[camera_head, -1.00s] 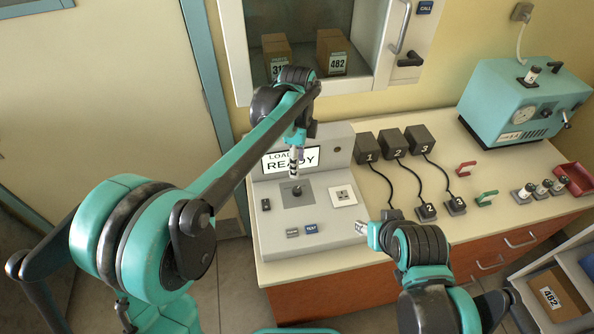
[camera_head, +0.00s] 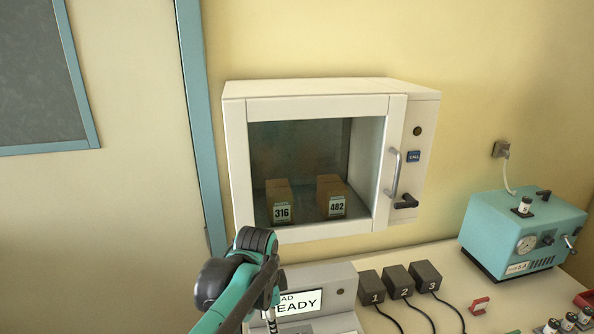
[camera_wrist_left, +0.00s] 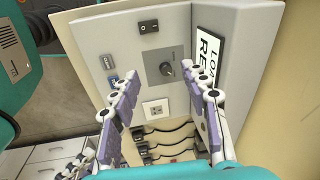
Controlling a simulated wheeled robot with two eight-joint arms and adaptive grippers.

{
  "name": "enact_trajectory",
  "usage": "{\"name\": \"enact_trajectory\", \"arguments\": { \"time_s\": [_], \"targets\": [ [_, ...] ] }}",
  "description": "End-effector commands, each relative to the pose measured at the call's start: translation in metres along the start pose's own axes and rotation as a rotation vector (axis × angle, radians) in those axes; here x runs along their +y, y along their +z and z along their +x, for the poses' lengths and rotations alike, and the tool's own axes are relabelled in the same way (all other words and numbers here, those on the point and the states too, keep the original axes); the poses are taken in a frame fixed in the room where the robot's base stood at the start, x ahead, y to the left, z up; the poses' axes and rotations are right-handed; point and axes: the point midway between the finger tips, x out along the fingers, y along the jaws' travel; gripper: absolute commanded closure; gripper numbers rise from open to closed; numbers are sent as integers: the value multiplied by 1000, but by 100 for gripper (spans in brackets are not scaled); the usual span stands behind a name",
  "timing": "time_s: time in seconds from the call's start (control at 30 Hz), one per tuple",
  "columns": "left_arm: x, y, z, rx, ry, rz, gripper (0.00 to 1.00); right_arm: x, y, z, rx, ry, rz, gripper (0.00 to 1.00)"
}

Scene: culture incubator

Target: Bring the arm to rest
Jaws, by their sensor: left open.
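My left arm comes in from the lower left in the head view. Its gripper (camera_head: 270,320) is partly cut off by the bottom edge, in front of the left part of the console's screen (camera_head: 300,302). No contact with the console shows. Another set of fingers, apparently my right gripper (camera_wrist_left: 82,163), shows at the lower left; its opening is unclear. My right arm is outside the head view.
A closed white cabinet (camera_head: 420,140) on the wall holds boxes 316 (camera_head: 281,205) and 482 (camera_head: 333,200). Several numbered dark blocks (camera_head: 398,282) with cables stand right of the console. A teal machine (camera_head: 520,235) stands at the right. Open air lies left of the cabinet.

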Motion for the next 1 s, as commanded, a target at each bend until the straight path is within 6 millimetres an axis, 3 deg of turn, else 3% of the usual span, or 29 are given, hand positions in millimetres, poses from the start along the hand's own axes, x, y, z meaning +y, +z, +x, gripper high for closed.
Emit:
{"name": "enact_trajectory", "arguments": {
  "time_s": [0.03, 0.23, 0.5, 0.73, 1.0],
  "targets": [
    [9, 16, -4, 14, -29, -90, 54, 0, 1, 1, 0, 0, 0, 60],
    [39, 67, -10, 90, -139, -461, 54, 0, 3, 4, 0, 0, 0, 60],
    [85, 125, 3, 236, -262, -939, 54, 0, 5, 7, 0, 0, 0, 60],
    [108, 151, 19, 339, -315, -1195, 54, 0, 6, 9, 0, 0, 0, 60],
    [112, 155, 22, 364, -324, -1250, 54, 0, 6, 9, 0, 0, 0, 60]
  ]
}}
